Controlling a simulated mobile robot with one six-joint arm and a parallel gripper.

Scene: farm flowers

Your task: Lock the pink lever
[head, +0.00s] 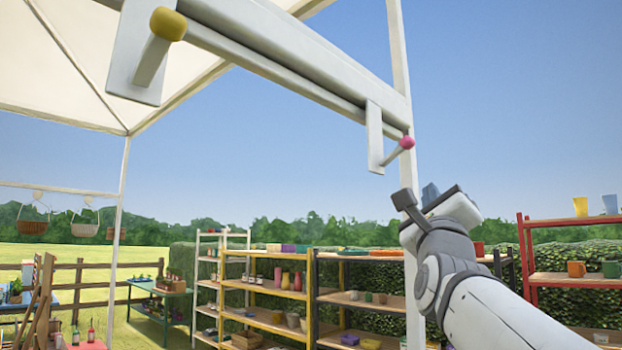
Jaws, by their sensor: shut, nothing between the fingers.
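The pink lever (407,142) is a short grey rod with a pink ball tip. It sticks out from a white plate (375,135) at the right end of a white beam (290,62), pointing up and to the right. My gripper (407,200) is just below the pink tip, apart from it in the picture. It is shut with nothing held. The depth between gripper and lever is hard to tell. A second lever (167,25) with a yellow tip is on a larger plate at the beam's upper left end.
A white tent post (400,70) stands right behind the pink lever. Shelves with pots (285,290) and a red shelf (525,250) stand below and to the right. A green table (160,295) and hanging baskets (33,222) are at left. Open sky surrounds the gripper's upper right.

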